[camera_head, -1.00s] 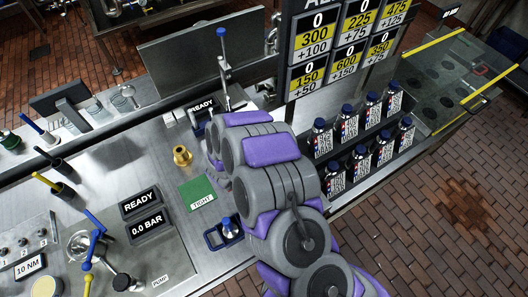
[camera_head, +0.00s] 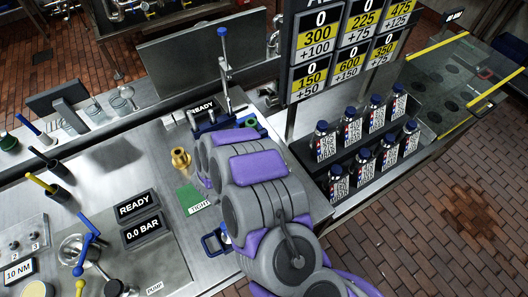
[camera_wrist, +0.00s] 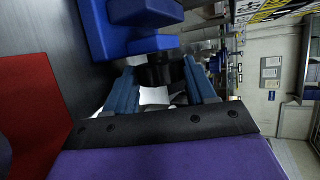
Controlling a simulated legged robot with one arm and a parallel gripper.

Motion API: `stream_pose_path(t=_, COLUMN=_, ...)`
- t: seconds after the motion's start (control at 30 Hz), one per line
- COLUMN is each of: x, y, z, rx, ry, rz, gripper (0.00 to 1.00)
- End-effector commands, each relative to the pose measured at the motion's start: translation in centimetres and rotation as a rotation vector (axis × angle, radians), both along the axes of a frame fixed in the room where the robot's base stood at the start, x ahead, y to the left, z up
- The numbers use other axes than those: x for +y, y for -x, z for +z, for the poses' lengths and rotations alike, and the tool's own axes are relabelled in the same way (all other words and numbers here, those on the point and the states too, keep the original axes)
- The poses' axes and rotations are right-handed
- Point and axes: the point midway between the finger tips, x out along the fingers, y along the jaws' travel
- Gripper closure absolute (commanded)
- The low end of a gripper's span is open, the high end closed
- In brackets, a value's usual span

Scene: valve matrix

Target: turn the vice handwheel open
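The blue vice (camera_head: 207,124) stands on the steel bench behind my arm in the head view, partly hidden. In the wrist view its blue body (camera_wrist: 145,38) fills the top. A dark round part (camera_wrist: 162,74) just below the body sits at the gap between my fingertips; I cannot tell if it is the handwheel or its shaft. My gripper (camera_wrist: 160,80) has its two blue fingers apart on either side of this part, and contact is not clear. In the head view my arm hides the gripper. A small green round part (camera_head: 250,122) shows right of the vice.
A brass fitting (camera_head: 180,159) and a green TIGHT card (camera_head: 188,198) lie left of my arm. A blue-handled item (camera_head: 213,243) is at the bench's front edge. Bottles (camera_head: 350,125) stand in a rack at right. A red panel (camera_wrist: 32,110) shows in the wrist view.

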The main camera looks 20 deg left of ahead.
Motion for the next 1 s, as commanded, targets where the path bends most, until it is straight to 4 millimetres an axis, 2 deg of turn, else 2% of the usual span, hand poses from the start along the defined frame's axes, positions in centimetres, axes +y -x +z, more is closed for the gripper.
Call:
stream_pose_path(t=0.03, x=0.15, y=0.03, z=0.01, rx=-0.001, ry=0.000, rz=0.004, gripper=0.40)
stream_pose_path(t=0.2, x=0.06, y=0.05, z=-0.02, rx=0.001, ry=-0.001, rz=0.001, gripper=0.24)
stream_pose_path(t=0.27, x=0.02, y=0.05, z=-0.04, rx=0.002, ry=-0.001, rz=0.001, gripper=0.20)
stream_pose_path(t=0.67, x=-0.30, y=0.10, z=-0.01, rx=0.021, ry=-0.011, rz=-0.004, gripper=0.20)
stream_pose_path(t=1.0, x=-0.68, y=0.09, z=0.77, rx=0.185, ry=-0.145, rz=-0.006, gripper=0.20)
